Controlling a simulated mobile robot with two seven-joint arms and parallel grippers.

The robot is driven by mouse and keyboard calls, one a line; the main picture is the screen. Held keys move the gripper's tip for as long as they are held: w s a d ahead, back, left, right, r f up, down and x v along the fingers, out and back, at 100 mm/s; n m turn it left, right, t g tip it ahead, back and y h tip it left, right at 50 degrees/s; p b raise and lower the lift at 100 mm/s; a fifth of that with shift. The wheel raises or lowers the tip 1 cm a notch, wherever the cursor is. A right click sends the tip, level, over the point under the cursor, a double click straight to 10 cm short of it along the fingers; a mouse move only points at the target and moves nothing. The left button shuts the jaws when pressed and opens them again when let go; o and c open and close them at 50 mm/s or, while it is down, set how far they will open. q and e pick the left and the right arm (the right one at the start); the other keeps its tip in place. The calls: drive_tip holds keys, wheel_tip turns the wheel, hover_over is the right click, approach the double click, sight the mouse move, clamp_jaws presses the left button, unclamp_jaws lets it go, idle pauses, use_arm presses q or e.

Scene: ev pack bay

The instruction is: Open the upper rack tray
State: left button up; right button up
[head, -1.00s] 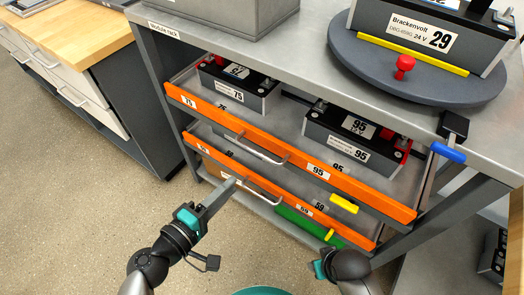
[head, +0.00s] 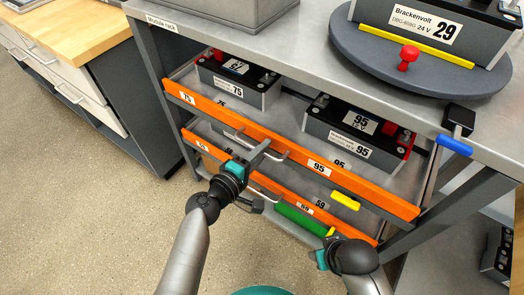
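The upper rack tray has a long orange front (head: 225,125) with labels 75 and 95 and a grey bar handle. Its front stands out past the worktop edge, and two batteries, 75 (head: 238,84) and 95 (head: 355,136), show inside. My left gripper (head: 256,155) is at the handle of this tray, its tip overlapping the handle's right half. I cannot tell whether it touches or encloses the bar, or whether the fingers are shut. My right gripper (head: 322,256) is low, in front of the lower tray's right part; its fingers are not clear.
A lower tray with an orange front (head: 205,147) sits below, with a yellow piece (head: 345,201) near its right part. A green bar (head: 300,218) lies before it. Floor is clear at left.

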use_arm(q)
clamp_jaws()
idle(1.5)
